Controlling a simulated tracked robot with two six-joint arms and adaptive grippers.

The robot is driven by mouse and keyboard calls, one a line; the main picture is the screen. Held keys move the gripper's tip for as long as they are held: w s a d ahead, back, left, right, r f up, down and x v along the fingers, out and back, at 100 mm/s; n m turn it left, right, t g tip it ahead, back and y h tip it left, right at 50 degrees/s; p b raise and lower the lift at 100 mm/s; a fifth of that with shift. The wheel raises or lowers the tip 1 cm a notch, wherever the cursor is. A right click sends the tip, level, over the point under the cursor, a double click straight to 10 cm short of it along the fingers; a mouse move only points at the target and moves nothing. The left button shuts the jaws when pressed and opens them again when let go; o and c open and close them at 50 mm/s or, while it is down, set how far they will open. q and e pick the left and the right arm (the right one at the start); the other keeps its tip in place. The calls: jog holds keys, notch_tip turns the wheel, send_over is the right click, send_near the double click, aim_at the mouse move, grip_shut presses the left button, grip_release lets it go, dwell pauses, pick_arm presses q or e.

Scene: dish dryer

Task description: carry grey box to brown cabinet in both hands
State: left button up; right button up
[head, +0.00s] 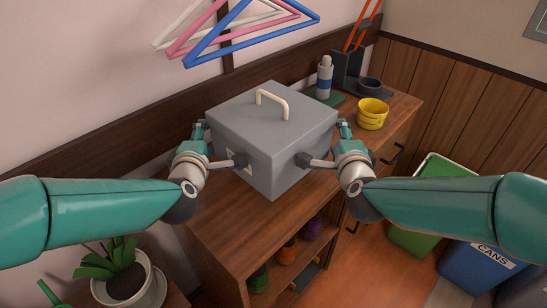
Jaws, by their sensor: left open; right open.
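The grey box (275,130), with a cream handle (272,100) on its lid, is at the middle of the head view. It appears to rest on the top of the brown cabinet (217,207), though its underside is hidden. My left gripper (219,145) is open at the box's left corner, with a finger on either side of that corner. My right gripper (324,145) is open at the right corner in the same way. I cannot tell whether the fingers touch the box.
A yellow cup stack (372,114), a bottle (324,78) and a dark stand (347,72) stand on the cabinet behind the box. Hangers (240,38) are on the wall. Green (412,238) and blue (474,268) bins stand at right, a potted plant (122,280) at lower left.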

pick_arm(q)
jog(key=shift+d+f+m, duration=0.25)
jog(key=shift+d+m, duration=0.05)
jog(key=shift+d, duration=0.25)
pick_arm(e)
jog(key=shift+a+f, duration=0.25)
jog(key=shift+a, duration=0.3)
pick_arm(q)
notch_tip(320, 180, down, 5)
jog(key=b, duration=0.5)
jog(key=shift+s+r, duration=0.1)
jog(key=shift+r, duration=0.1)
pick_arm(e)
notch_tip(320, 180, down, 5)
jog(key=shift+r, duration=0.2)
pick_arm(q)
jog(key=shift+r, duration=0.15)
pick_arm(e)
jog(key=shift+r, duration=0.15)
pick_arm(q)
jog(key=shift+a, duration=0.35)
pick_arm(e)
jog(key=shift+d, duration=0.4)
pick_arm(q)
jog(key=o, duration=0.5)
jog(key=shift+a+r, duration=0.1)
jog(key=shift+a, duration=0.55)
pick_arm(e)
jog(key=shift+s+d+r, duration=0.1)
jog(key=shift+d, duration=0.5)
